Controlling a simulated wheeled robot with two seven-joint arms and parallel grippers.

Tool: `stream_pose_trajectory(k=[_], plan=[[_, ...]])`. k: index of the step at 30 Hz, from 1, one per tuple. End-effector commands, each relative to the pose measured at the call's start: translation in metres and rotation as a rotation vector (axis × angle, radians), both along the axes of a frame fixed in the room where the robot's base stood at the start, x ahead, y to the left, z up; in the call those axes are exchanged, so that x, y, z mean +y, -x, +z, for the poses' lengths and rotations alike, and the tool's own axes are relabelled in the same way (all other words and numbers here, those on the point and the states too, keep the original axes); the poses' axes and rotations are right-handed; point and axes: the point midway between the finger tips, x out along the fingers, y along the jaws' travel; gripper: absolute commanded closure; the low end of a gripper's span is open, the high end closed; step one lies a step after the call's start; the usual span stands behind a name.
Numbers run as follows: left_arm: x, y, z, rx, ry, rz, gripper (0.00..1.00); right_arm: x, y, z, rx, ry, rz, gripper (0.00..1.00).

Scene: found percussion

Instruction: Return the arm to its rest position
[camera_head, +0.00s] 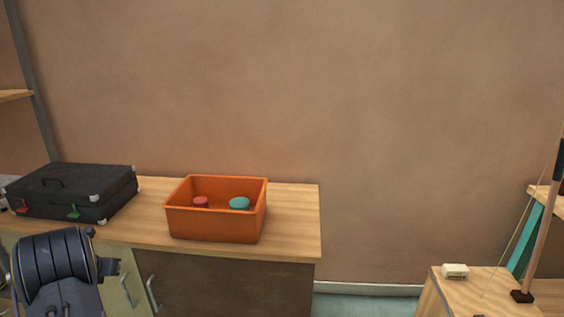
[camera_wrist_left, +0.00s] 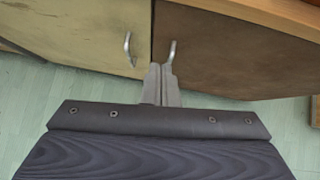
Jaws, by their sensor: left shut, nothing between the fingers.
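My left arm shows at the lower left of the head view, in front of the cabinet; its fingers are out of that picture. In the left wrist view my left gripper (camera_wrist_left: 161,72) is shut and empty, its two fingers together. Behind the fingertips are the cabinet doors (camera_wrist_left: 215,50) with two metal handles, and green floor lies below. I cannot tell how far the fingertips are from the doors. My right gripper is in neither view.
On the wooden counter (camera_head: 295,215) stand a black case (camera_head: 75,190) and an orange bin (camera_head: 215,225) holding a red item (camera_head: 201,202) and a teal item (camera_head: 239,203). At the lower right, a white block (camera_head: 455,271) lies on a wooden surface (camera_head: 455,295). Open floor separates the two.

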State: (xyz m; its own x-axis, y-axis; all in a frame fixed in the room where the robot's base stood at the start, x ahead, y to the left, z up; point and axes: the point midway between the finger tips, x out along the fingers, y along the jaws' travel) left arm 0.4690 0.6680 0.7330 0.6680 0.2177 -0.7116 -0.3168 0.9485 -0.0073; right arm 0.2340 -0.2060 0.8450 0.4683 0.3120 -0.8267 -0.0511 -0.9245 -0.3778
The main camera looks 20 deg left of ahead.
Motion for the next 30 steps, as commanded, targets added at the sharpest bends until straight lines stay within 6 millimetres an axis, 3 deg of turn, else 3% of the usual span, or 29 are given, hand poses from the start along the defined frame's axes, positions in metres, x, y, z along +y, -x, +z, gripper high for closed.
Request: stream_pose_trajectory(k=[4, 7, 9, 12, 14, 15, 18, 21, 24, 30], plan=[[-0.010, -0.013, 0.046, -0.165, 0.093, 0.187, 1.00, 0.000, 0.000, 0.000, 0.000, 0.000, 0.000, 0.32], [-0.029, -0.016, 0.104, -0.394, 0.297, 0.476, 1.00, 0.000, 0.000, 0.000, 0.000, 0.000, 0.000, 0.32], [-0.053, -0.007, 0.138, -0.551, 0.518, 0.711, 1.00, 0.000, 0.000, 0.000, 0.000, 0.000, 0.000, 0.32], [-0.102, 0.017, 0.166, -0.693, 0.887, 1.042, 1.00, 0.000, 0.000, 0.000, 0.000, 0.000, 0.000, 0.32], [-0.140, 0.037, 0.172, -0.720, 1.121, 1.238, 1.00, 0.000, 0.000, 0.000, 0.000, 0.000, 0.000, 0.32], [-0.168, 0.051, 0.171, -0.710, 1.269, 1.364, 1.00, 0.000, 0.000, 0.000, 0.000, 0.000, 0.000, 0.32], [-0.235, 0.085, 0.162, -0.615, 1.557, 1.640, 1.00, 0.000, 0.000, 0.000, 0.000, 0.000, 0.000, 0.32], [-0.297, 0.119, 0.151, -0.467, 1.743, 1.873, 1.00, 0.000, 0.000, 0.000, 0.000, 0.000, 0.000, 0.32], [-0.345, 0.148, 0.140, -0.318, 1.840, 2.057, 1.00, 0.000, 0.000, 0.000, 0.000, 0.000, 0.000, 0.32], [-0.415, 0.196, 0.124, -0.054, 1.898, 2.331, 1.00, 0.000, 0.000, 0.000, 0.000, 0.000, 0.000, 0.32]])
